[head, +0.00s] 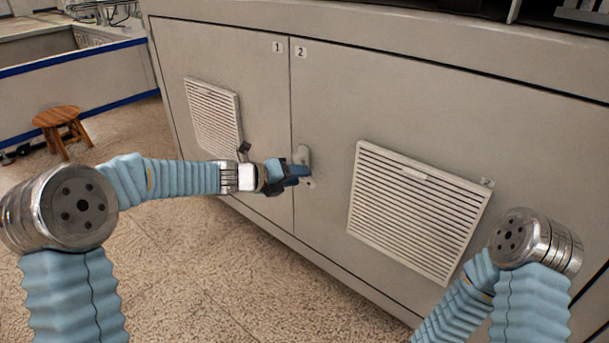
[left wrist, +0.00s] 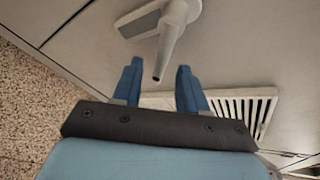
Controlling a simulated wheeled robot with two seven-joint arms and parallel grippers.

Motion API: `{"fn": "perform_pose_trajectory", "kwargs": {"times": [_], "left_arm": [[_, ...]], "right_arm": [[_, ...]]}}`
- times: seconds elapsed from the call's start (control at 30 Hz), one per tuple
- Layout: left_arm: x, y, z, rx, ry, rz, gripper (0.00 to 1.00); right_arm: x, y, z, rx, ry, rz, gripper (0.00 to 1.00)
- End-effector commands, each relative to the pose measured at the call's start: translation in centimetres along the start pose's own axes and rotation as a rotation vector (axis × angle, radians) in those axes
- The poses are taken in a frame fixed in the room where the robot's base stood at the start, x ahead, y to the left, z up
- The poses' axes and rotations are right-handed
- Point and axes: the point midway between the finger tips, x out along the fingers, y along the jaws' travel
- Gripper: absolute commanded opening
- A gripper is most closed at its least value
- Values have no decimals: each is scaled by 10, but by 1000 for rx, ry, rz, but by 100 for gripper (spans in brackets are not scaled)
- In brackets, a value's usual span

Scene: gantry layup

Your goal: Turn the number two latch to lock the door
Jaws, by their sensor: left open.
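The number two door (head: 335,115) is a grey cabinet panel marked 2, flush beside door 1 (head: 262,90). Its latch (head: 302,156) is a grey lever handle near the seam between the doors. In the left wrist view the latch lever (left wrist: 169,45) points down toward my gripper, its tip between the two blue fingers with a gap on both sides. My left gripper (head: 300,171) is open at the latch; it also shows in the left wrist view (left wrist: 158,80). In the head view the gripper hides part of the lever. My right gripper is out of view.
Vent grilles sit on door 1 (head: 213,115) and on door 2 (head: 415,208). A wooden stool (head: 62,127) stands on the floor at the left. The speckled floor (head: 235,290) in front of the cabinet is clear.

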Motion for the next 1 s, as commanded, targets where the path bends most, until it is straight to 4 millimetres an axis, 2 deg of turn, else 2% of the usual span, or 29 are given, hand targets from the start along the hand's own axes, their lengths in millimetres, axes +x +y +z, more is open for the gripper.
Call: {"fn": "perform_pose_trajectory", "kwargs": {"times": [0.03, 0.2, 0.3, 0.43, 0.57, 0.8, 0.93, 1.0], "left_arm": [[-15, -1, 2, 1, -3, 3, 42], [-57, -2, 2, 1, -3, 2, 42], [-76, -2, 1, 1, -3, 1, 42], [-93, -1, 1, 1, -1, 0, 42], [-100, 0, 0, 0, 0, 1, 42], [-100, 0, 0, 1, 0, 0, 42], [-95, 6, -7, -71, 2, 1, 22], [-83, 19, -21, -236, 3, 5, 12]], "right_arm": [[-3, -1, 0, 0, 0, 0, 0], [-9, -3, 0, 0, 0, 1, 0], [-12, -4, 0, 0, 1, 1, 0], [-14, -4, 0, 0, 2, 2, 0], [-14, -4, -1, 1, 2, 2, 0], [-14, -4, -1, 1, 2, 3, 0], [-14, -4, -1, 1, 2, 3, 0], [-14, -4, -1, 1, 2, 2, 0]]}}
